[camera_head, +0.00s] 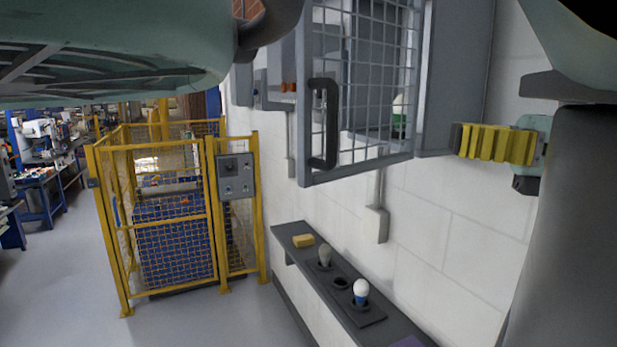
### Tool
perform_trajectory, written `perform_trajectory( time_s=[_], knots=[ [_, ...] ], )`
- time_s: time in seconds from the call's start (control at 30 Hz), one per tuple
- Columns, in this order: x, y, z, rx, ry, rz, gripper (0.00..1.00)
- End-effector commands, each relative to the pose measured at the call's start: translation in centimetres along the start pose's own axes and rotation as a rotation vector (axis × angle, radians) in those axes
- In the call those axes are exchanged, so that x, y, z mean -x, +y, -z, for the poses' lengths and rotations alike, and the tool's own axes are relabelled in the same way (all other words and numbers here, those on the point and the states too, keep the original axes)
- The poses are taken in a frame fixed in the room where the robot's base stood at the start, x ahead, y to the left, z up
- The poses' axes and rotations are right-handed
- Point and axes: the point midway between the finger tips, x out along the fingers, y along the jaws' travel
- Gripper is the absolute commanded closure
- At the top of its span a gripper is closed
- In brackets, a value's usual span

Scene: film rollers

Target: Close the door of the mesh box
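The grey mesh box (455,75) hangs on the white wall at the upper middle. Its mesh door (357,172) appears to stand open, swung out to the left from the box. A black bar handle (322,123) is on the door's left frame. Something white and green shows behind the mesh. My gripper (458,139), with yellow ridged fingers, points left beside the box's lower right side, apart from the handle. The fingers are seen edge-on, so their opening is hidden. I cannot tell whether the gripper touches the box.
A yellow fenced cage (160,215) stands on the floor at left. The grey floor (70,290) in front is clear.

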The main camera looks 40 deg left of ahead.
Motion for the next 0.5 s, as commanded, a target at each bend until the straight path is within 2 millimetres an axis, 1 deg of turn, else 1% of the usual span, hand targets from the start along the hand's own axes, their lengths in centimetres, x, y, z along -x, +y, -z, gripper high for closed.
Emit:
perform_trajectory(
  time_s=[0.1, 0.23, 0.37, 0.5],
  knots=[
    [0.2, -0.4, 0.0, 0.039, 0.041, 0.041, 1.0],
    [-0.3, -0.6, -0.2, 0.046, 0.05, 0.045, 1.0],
    [-1.6, -0.5, -0.4, 0.044, 0.05, 0.039, 1.0],
    [-3.5, -0.6, -0.5, 0.043, 0.05, 0.038, 1.0]
  ],
)
